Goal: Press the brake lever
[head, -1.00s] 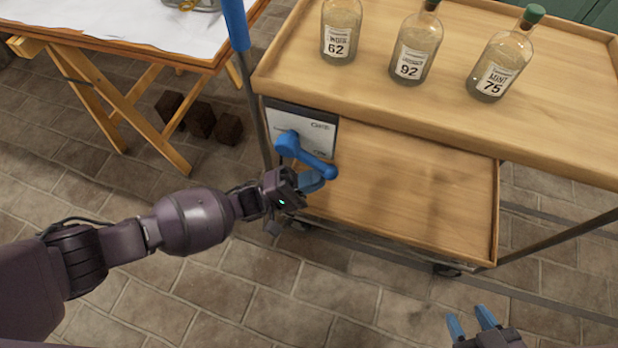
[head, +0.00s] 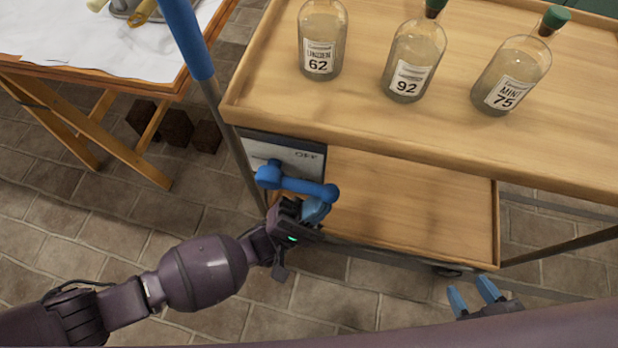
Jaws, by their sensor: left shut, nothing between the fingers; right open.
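The blue brake lever (head: 297,186) is mounted on a light plate (head: 285,152) at the left end of the wooden cart (head: 400,120). Its pivot is at the left and its rounded tip points right. The plate's visible lettering reads "OFF". My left gripper (head: 318,210) is shut and empty, right beside and just below the lever's tip in the picture. I cannot tell whether its blue fingers touch the lever. My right gripper (head: 472,297) is open and empty at the lower right, in front of the cart and away from the lever.
Several bottles, among them one labelled 62 (head: 320,40), stand on the cart's top shelf. The lower shelf (head: 400,205) is bare. A blue-gripped handle post (head: 187,40) rises at the cart's left. A paper-covered table (head: 100,45) stands at the left, with dark blocks (head: 175,125) beneath.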

